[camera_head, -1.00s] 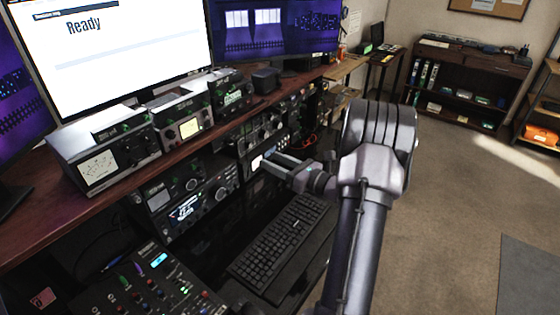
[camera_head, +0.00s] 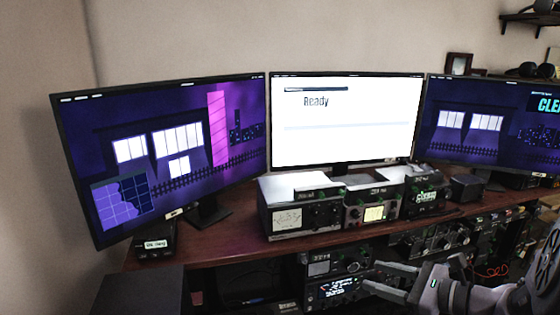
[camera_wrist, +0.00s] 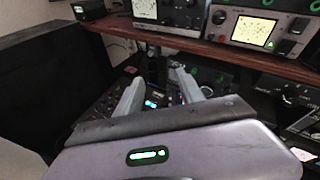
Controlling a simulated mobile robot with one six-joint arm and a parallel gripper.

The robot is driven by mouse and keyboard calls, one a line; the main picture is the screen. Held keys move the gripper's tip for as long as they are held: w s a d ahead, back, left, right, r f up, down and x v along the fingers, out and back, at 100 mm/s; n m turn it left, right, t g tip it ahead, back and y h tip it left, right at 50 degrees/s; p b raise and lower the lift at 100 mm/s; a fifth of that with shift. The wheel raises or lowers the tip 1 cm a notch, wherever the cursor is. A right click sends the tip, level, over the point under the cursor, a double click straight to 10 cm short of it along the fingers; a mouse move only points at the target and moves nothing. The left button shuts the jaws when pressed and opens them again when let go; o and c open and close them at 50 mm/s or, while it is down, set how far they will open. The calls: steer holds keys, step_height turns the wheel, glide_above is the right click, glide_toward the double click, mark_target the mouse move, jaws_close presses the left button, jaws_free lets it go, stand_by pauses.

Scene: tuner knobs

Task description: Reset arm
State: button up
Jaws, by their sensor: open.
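My gripper (camera_head: 370,274) is at the lower right of the head view, in front of the radio gear under the shelf. Its two grey fingers are apart and point left, with nothing seen between them. In the wrist view my gripper (camera_wrist: 157,76) also shows open and empty, its fingers reaching toward the radio desk. Tuner units stand on the wooden shelf: one with a white dial (camera_head: 287,219), one with a yellow lit screen (camera_head: 374,213), and one with a green display (camera_head: 427,196).
The wooden shelf edge (camera_head: 240,252) runs above the lower radios. Three monitors stand behind; the middle one (camera_head: 338,125) reads "Ready". A small box (camera_head: 154,241) is at the shelf's left. A dark panel (camera_wrist: 50,85) fills the wrist view's left.

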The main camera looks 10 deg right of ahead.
steer(key=s+a+r+n+g, duration=0.1)
steer(key=s+a+n+g, duration=0.25)
steer(key=a, duration=0.35)
steer(key=s+a+r+n+g, duration=0.1)
steer(key=s+a+n+g, duration=0.1)
steer(key=a+n, duration=0.35)
steer(key=s+a+r+n+h, duration=0.2)
steer(key=s+a+n+h, duration=0.4)
steer(key=s+n, duration=0.7)
steer(key=shift+s+a+h, duration=0.3)
steer(key=shift+s+a, duration=0.3)
steer(key=shift+a, duration=0.55)
steer(key=shift+g, duration=0.25)
